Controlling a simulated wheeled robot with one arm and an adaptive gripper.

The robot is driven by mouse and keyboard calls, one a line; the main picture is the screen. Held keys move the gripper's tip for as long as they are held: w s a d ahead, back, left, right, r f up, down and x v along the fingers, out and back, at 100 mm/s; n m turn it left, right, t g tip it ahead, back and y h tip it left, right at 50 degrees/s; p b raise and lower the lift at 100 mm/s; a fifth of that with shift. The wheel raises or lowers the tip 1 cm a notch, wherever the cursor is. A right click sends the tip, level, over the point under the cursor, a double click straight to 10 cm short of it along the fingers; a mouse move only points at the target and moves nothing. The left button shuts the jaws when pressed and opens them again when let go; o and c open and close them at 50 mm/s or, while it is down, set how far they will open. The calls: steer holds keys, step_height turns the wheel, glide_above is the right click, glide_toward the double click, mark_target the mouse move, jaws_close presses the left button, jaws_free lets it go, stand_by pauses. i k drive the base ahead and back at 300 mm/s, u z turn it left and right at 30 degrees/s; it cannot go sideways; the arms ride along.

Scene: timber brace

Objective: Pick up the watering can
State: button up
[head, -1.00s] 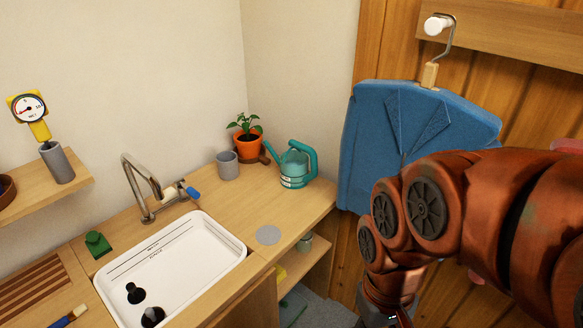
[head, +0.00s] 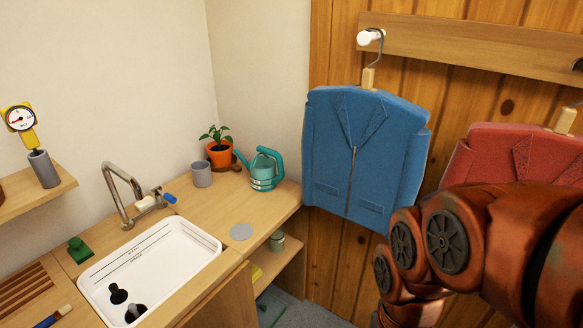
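The teal watering can (head: 264,170) stands upright on the wooden counter (head: 205,228), near its back right corner. Its spout points left and its handle is on the right. It is just right of the orange plant pot. My rusty red arm fills the lower right, in front of the wall with the jackets and apart from the can. My gripper is out of the picture, below the bottom edge.
A white sink (head: 150,270) with a tap (head: 120,195) takes up the left counter. A grey cup (head: 202,173) and a potted plant (head: 220,153) stand left of the can. Blue (head: 350,150) and red (head: 500,160) jackets hang at right.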

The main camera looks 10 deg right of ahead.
mark_target(257, 164)
steer(key=z, duration=0.25)
steer(key=i, duration=0.5)
steer(key=u, duration=1.85)
